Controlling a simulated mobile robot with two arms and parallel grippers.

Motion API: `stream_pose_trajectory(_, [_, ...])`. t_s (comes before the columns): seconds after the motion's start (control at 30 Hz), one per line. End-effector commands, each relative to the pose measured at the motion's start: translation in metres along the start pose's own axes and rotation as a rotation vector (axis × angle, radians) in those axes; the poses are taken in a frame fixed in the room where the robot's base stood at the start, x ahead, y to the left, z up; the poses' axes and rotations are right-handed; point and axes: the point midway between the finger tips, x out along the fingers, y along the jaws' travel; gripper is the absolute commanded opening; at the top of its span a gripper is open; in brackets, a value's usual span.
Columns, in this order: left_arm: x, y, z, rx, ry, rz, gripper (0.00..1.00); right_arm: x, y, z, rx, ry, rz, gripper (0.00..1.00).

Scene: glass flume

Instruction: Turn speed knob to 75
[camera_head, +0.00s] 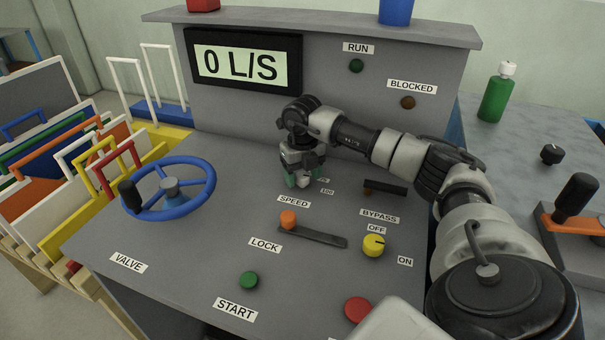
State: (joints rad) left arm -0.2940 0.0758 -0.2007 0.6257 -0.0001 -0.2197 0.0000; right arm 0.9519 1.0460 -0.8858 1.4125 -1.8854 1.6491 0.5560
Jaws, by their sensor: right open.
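My right gripper (303,177) reaches over the console from the right and points down just above the SPEED label (293,202). Its jaws are open. A small pale piece, seemingly the speed knob (303,182), shows between the fingertips; most of it is hidden by the gripper, and I cannot tell its pointer direction or whether the fingers touch it. A 100 scale mark (327,191) and another small mark, too small to read, show right of the gripper. The display (242,65) reads 0 L/S. My left gripper is not in view.
A blue valve wheel (170,188) stands left on the console.

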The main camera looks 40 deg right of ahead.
Motion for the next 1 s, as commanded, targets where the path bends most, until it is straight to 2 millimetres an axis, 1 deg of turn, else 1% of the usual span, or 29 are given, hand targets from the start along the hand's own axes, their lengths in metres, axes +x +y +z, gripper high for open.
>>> stream_pose_trajectory(0.07, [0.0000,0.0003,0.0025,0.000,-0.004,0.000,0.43,0.0000,0.0002,0.0000,0.000,0.000,0.000,0.61])
stream_pose_trajectory(0.3, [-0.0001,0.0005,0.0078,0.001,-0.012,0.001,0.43,-0.0003,0.0002,0.0000,0.000,0.000,0.000,0.24])
stream_pose_trajectory(0.37, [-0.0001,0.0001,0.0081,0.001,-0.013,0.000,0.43,-0.0003,0.0002,0.0000,0.000,0.000,0.000,0.15])
stream_pose_trajectory(0.4, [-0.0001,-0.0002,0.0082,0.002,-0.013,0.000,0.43,-0.0003,0.0001,0.0000,0.000,0.000,0.000,0.13])
stream_pose_trajectory(0.57, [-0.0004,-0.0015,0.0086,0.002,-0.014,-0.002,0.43,-0.0005,0.0001,0.0000,-0.010,0.000,0.000,0.13])
stream_pose_trajectory(0.73, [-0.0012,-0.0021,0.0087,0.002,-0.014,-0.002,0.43,-0.0007,0.0000,0.0001,-0.061,0.001,0.000,0.13])
stream_pose_trajectory(1.0, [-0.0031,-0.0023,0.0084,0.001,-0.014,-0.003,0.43,-0.0006,0.0001,0.0002,-0.247,0.002,0.001,0.13])
